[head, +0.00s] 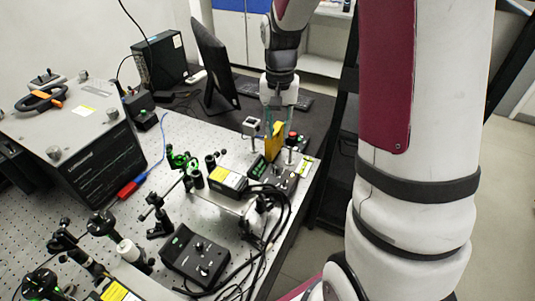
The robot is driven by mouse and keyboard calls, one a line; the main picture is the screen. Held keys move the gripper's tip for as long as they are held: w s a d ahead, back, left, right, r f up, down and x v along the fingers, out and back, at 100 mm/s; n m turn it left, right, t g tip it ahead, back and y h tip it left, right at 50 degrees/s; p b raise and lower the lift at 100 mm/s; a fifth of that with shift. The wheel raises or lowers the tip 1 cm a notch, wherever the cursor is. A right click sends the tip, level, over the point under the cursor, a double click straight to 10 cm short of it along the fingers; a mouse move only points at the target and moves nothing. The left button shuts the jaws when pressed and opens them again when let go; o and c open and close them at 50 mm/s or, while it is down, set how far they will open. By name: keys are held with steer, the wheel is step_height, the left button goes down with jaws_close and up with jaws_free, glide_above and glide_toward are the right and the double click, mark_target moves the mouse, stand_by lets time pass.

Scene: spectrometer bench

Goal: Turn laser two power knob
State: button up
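Two black control boxes with knobs are on the optical bench. The near box (195,258) lies at the bench's front, with small dark knobs on its top. The far box (284,182) lies near the bench's right edge, with small knobs and cables at it. I cannot read which one belongs to laser two. My gripper (274,148) points down just above the far box's back end. A yellow piece shows at its fingers. The fingertips are small and partly merge with things behind them, so their opening and any contact with a knob are unclear.
A laser module with a yellow label (228,180) stands left of the far box. A red-topped post (292,139) is close to my gripper's right. Optic mounts crowd the bench's left and front. A large instrument (80,140) and a monitor (213,65) stand behind.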

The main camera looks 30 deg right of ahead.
mark_target(276, 167)
step_height(276, 167, down, 14)
steer(key=shift+a+r+p, duration=0.1)
steer(key=shift+r+p, duration=0.15)
steer(key=shift+p, duration=0.55)
steer(key=shift+c, duration=0.6)
jaws_close()
